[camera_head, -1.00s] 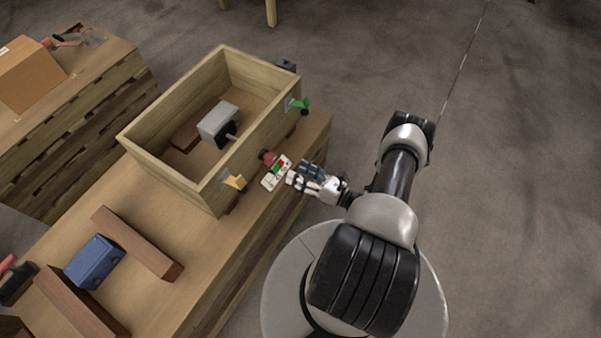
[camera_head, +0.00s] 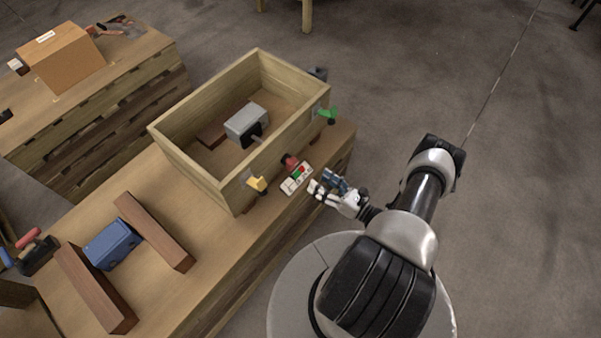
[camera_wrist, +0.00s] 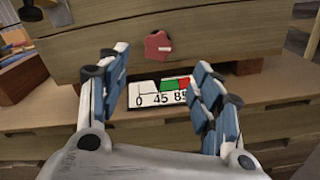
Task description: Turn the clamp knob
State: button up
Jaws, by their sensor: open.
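The red clamp knob (camera_head: 290,162) sits on the long front wall of an open wooden box (camera_head: 203,190). In the wrist view the knob (camera_wrist: 157,46) is star-shaped, with a small pointer on its face. A scale plate (camera_head: 296,178) marked 0, 45 and 85, with green and red bands, lies just below it; it also shows in the wrist view (camera_wrist: 150,96).
A yellow clamp (camera_head: 257,184) and a green clamp (camera_head: 329,114) flank the knob on the box. A grey device (camera_head: 246,121) stands inside. A blue block (camera_head: 110,245) lies between brown bars on the bench.

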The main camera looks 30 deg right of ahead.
aim_at(295, 165)
jog(key=s+d+n+p, duration=0.1)
jog(key=s+n+p, duration=0.3)
jog(key=n+p, duration=0.15)
jog(key=shift+n, duration=0.25)
jog(key=b+x, duration=0.2)
jog(key=x, duration=1.4)
jog(key=shift+w+a+b, duration=0.1)
jog(key=shift+w+b, duration=0.2)
jog(key=shift+b, duration=0.1)
jog(key=c, duration=1.1)
